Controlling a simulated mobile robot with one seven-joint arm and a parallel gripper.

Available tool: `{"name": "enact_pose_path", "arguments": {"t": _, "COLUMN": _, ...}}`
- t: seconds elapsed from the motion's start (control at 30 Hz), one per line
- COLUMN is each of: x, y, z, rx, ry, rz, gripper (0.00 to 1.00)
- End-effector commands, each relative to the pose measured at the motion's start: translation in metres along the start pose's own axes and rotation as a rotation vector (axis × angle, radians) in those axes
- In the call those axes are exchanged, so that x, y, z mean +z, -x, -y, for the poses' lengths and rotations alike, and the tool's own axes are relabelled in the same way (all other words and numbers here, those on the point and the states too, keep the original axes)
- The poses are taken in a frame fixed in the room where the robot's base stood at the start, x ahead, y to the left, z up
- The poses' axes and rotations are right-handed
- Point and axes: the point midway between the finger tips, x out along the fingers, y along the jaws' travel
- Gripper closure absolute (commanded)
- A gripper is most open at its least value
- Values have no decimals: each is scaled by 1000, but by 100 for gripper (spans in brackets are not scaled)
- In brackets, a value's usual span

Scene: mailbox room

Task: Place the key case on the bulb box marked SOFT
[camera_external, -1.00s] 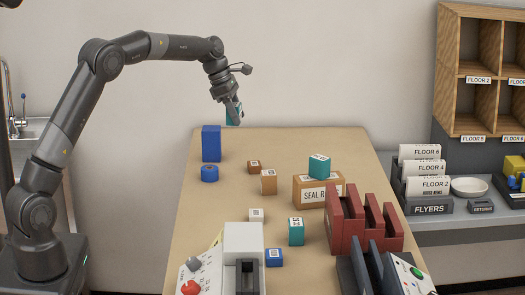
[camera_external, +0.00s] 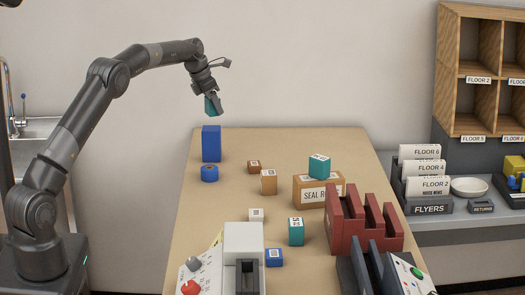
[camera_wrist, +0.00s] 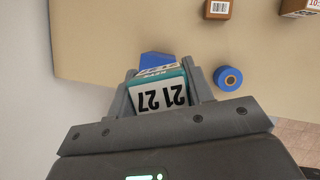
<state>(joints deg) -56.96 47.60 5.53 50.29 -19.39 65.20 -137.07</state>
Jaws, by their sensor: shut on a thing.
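My gripper (camera_external: 215,111) is shut on a teal-and-white case (camera_external: 210,105), held in the air above the far left end of the table. In the wrist view the case (camera_wrist: 160,95) sits between the fingers, with upside-down digits and small lettering that seems to read KEYS. Just below it stands an upright blue box (camera_external: 211,143), partly hidden behind the case in the wrist view (camera_wrist: 155,58). I cannot read SOFT on any box. A teal box (camera_external: 320,167) lies on the brown SEAL carton (camera_external: 308,191), and another teal box (camera_external: 296,231) stands on the table.
A blue roll (camera_external: 209,173) lies just in front of the blue box. Small brown boxes (camera_external: 268,182) and a white one (camera_external: 256,215) stand mid-table. A dark red rack (camera_external: 365,228) and a grey machine (camera_external: 243,245) fill the near end. The far right of the table (camera_external: 290,145) is clear.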

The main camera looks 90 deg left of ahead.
Motion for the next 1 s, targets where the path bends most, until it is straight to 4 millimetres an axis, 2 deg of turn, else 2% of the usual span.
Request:
{"name": "enact_pose_path", "arguments": {"t": 0.17, "x": -4, "y": -9, "z": -18, "rx": 1, "ry": -2, "rz": 1, "gripper": 78}}
{"name": "enact_pose_path", "arguments": {"t": 0.33, "x": -8, "y": -19, "z": -19, "rx": -2, "ry": -2, "rz": -1, "gripper": 78}}
{"name": "enact_pose_path", "arguments": {"t": 0.53, "x": -19, "y": -45, "z": -19, "rx": -2, "ry": -1, "rz": 1, "gripper": 78}}
{"name": "enact_pose_path", "arguments": {"t": 0.9, "x": -20, "y": -50, "z": -19, "rx": -1, "ry": -3, "rz": 1, "gripper": 78}}
{"name": "enact_pose_path", "arguments": {"t": 0.93, "x": -20, "y": -50, "z": -19, "rx": -1, "ry": -3, "rz": 1, "gripper": 51}}
{"name": "enact_pose_path", "arguments": {"t": 1.0, "x": -20, "y": -50, "z": -19, "rx": -1, "ry": -3, "rz": 1, "gripper": 46}}
